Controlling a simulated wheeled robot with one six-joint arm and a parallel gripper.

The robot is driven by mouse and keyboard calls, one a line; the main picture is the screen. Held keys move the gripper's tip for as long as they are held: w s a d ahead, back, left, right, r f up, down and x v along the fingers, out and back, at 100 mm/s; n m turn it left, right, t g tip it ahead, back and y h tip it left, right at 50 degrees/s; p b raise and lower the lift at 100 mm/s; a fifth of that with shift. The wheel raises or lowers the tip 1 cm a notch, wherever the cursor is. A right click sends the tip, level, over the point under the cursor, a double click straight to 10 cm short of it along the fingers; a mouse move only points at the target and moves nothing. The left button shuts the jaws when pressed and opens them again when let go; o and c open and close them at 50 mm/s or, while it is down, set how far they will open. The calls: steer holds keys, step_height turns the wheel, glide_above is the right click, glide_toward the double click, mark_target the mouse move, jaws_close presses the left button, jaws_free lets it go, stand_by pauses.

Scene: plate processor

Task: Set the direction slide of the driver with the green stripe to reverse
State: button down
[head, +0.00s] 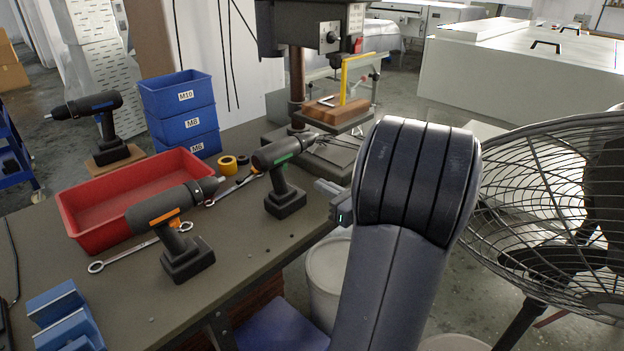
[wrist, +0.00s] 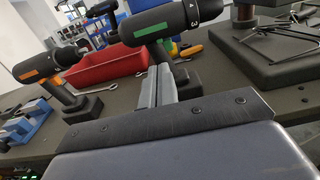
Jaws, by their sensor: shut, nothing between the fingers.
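The driver with the green stripe (head: 283,150) stands upright on its battery base on the bench, in the middle of the head view. Its chuck points right and back. In the wrist view its green stripe (wrist: 147,29) and body lie just beyond my fingers. Its direction slide cannot be made out in either view. My gripper (head: 322,186) is right of this driver's handle in the head view, apart from it. In the wrist view my gripper (wrist: 161,68) is shut and empty, pointing at the handle below the stripe, which the fingers partly hide.
An orange-striped driver (head: 165,208) stands nearer on the left, and a blue-striped driver (head: 93,105) farther back. A red tray (head: 75,225), wrenches and yellow tape (head: 228,165) lie between. A drill press (head: 300,30) stands behind. A fan (head: 560,200) is at right.

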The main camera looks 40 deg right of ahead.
steer(key=shift+s+d, duration=0.1)
steer(key=shift+s, duration=0.9)
steer(key=shift+w, duration=0.1)
